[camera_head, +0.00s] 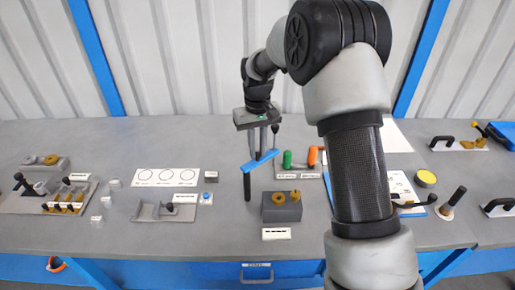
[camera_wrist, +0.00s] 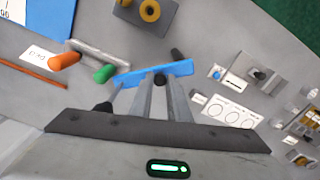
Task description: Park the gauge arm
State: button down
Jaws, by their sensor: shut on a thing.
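A blue bar (camera_head: 259,161), which I take to be the gauge arm, sits slanted across the tips of my gripper (camera_head: 262,153). My gripper is shut on it and points down. A black post (camera_head: 247,187) drops from the bar's left end; I cannot tell whether it touches the bench. A dark upright piece (camera_head: 275,130) rises near the bar's right end.
A grey block with brass rings (camera_head: 282,208) is close to the black post. A green handle (camera_head: 287,159) and an orange handle (camera_head: 312,156) stand to the right. A white card with circles (camera_head: 166,177) and a grey fixture (camera_head: 163,211) lie left. Bare bench lies between.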

aim_at(257, 152)
jog(key=c, duration=1.7)
grip_release()
jog(key=shift+o, duration=0.2)
jog(key=shift+r, duration=0.15)
notch_tip(257, 152, up, 17)
jog(key=shift+r, duration=0.1)
